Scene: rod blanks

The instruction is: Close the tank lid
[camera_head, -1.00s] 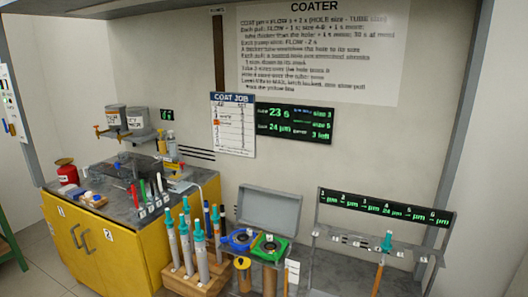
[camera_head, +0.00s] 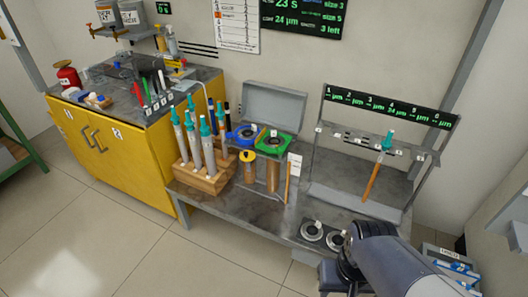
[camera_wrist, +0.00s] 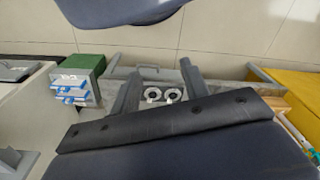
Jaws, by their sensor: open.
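A grey lid (camera_head: 274,108), apparently the tank lid, stands raised at the back of the grey bench in the head view. In front of its foot are a blue ring piece (camera_head: 240,135) and a green ring piece (camera_head: 273,144), with brown tubes below them. The tank's inside is not clear to see. My gripper (camera_wrist: 156,75) is open and empty in the wrist view, its two fingers apart above the bench. In the head view my arm is at the lower right, well away from the lid.
Two round fittings (camera_head: 322,236) sit at the bench's front right; they also show between my fingers in the wrist view (camera_wrist: 163,94). A wooden rack (camera_head: 207,181) of teal-capped tubes stands left of the lid. A rack (camera_head: 375,142) with an orange rod stands right. The floor in front is clear.

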